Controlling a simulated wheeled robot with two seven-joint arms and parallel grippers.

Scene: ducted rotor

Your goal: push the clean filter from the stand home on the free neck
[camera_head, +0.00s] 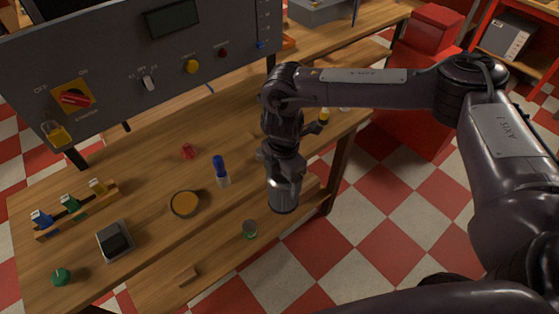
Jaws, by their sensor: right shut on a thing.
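My right gripper (283,172) points down near the right end of the wooden bench, shut on a grey metallic cylinder (284,196). The cylinder looks like the filter and hangs roughly upright below the fingers. Its top is hidden by the gripper, and I cannot tell whether its lower end touches anything. I cannot make out the stand or the free neck; the arm and cylinder cover part of the bench there. My left gripper is not in view.
A grey control panel (120,65) stands over the bench (150,180). On the bench are a blue-capped bottle (221,170), a round black-rimmed dish (185,204), a red piece (188,151) and a grey tray (102,251).

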